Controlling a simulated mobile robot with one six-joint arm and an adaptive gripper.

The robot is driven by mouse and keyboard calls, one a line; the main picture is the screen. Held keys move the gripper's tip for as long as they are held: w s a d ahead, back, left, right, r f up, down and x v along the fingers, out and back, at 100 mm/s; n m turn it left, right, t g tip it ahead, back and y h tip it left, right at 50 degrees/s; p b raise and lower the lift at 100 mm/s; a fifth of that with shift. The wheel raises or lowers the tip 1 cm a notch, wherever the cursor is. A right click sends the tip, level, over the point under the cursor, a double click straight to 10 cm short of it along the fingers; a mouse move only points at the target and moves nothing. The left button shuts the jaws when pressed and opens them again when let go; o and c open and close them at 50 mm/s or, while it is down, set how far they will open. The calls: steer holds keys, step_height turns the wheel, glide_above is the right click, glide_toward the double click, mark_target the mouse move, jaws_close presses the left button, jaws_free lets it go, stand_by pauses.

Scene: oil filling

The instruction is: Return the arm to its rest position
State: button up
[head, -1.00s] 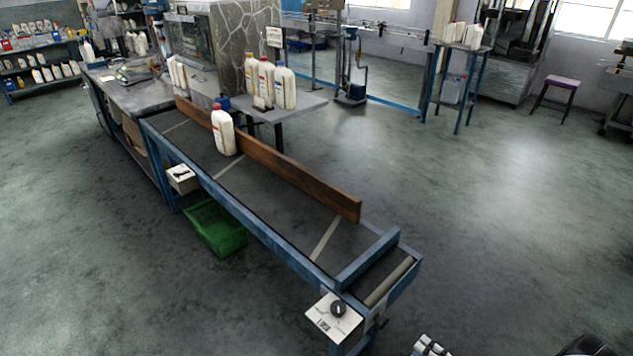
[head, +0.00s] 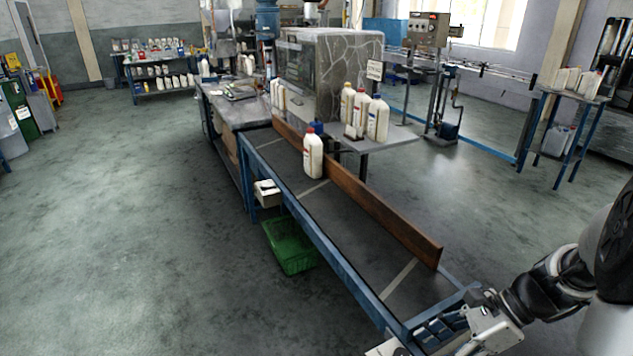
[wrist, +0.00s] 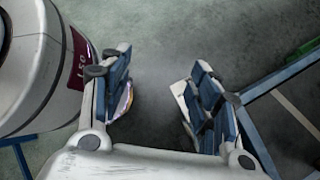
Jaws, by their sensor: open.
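My gripper (wrist: 165,95) is open, with nothing between its two fingers in the wrist view; grey floor shows beyond the gap. In the head view my arm (head: 555,285) reaches in from the right edge. Its gripper end is low in the picture, by the near end of the conveyor (head: 370,250), partly cut off by the bottom edge. I cannot tell from this view whether it touches the conveyor frame. A white bottle with a red cap (head: 313,155) stands upright on the conveyor's far part, well away from my gripper.
A wooden guide board (head: 385,212) runs along the conveyor. Several bottles (head: 377,120) stand on a side table behind it. A green crate (head: 290,247) lies on the floor under the conveyor. Blue frame bars (wrist: 275,80) are close right of the gripper in the wrist view. Floor at left is clear.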

steer(key=s+a+r+n+t+h, duration=0.4)
steer(key=s+a+r+n+h, duration=0.4)
steer(key=n, duration=1.3)
step_height(320, 180, up, 5)
steer(key=s+a, duration=0.2)
steer(key=shift+s+a+f+n, duration=0.2)
steer(key=shift+s+a+n, duration=0.1)
steer(key=shift+a, duration=0.1)
